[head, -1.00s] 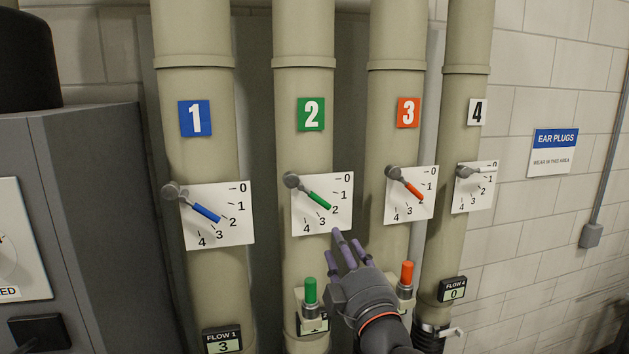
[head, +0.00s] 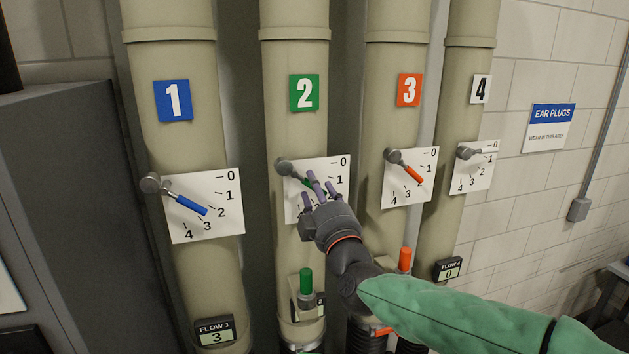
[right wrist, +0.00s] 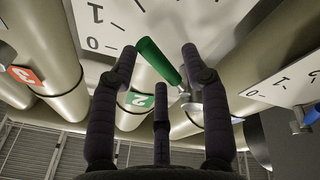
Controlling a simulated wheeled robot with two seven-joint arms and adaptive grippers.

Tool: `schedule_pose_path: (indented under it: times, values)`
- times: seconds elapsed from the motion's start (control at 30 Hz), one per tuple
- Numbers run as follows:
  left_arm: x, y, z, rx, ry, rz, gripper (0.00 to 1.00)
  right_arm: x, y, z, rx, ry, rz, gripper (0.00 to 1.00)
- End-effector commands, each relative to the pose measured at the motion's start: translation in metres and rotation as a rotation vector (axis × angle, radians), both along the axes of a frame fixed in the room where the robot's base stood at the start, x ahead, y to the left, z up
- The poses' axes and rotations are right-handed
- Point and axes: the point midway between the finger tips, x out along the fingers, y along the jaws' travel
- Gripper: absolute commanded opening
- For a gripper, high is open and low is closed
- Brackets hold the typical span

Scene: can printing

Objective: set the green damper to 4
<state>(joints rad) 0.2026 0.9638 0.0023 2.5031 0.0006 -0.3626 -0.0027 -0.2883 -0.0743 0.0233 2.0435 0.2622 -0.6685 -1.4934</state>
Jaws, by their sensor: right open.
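The green damper lever (head: 307,184) is on pipe 2, over a white dial plate (head: 338,178) marked 0 to 4. It slopes down to the right from its grey pivot (head: 284,167). My right gripper (head: 317,184) is in front of this plate and hides the lever's tip and some numbers, so the exact reading is covered. In the right wrist view the green lever (right wrist: 158,60) lies between the spread fingers of the open right gripper (right wrist: 159,62), and I cannot tell whether any finger touches it. My left gripper is out of view.
The blue lever (head: 186,204) on pipe 1, the orange lever (head: 407,168) on pipe 3 and the white lever (head: 478,152) on pipe 4 flank the green one. A green-topped knob (head: 306,281) sticks out below. A grey cabinet (head: 70,190) stands left.

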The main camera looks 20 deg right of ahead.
Motion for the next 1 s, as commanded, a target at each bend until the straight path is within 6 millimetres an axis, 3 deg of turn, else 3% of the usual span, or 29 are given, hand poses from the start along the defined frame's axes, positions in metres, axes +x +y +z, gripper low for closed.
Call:
schedule_pose_path:
  times: [0.2,0.53,0.57,0.7,0.73,1.0]
  values:
    - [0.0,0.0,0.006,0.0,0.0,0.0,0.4,0.016,0.0,0.005,0.0,-0.001,-0.001,0.47]
    - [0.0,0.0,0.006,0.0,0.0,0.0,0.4,0.018,0.0,0.005,0.0,-0.001,-0.001,0.47]
    - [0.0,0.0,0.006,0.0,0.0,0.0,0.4,0.018,0.0,0.005,0.0,-0.001,-0.001,0.45]
    - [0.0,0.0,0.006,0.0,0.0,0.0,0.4,0.018,0.0,0.005,0.0,-0.001,-0.001,0.05]
    - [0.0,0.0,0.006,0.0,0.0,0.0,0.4,0.018,0.0,0.005,0.0,0.0,0.0,0.0]
    - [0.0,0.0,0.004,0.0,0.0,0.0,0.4,0.018,-0.002,0.004,0.005,-0.001,-0.001,0.0]
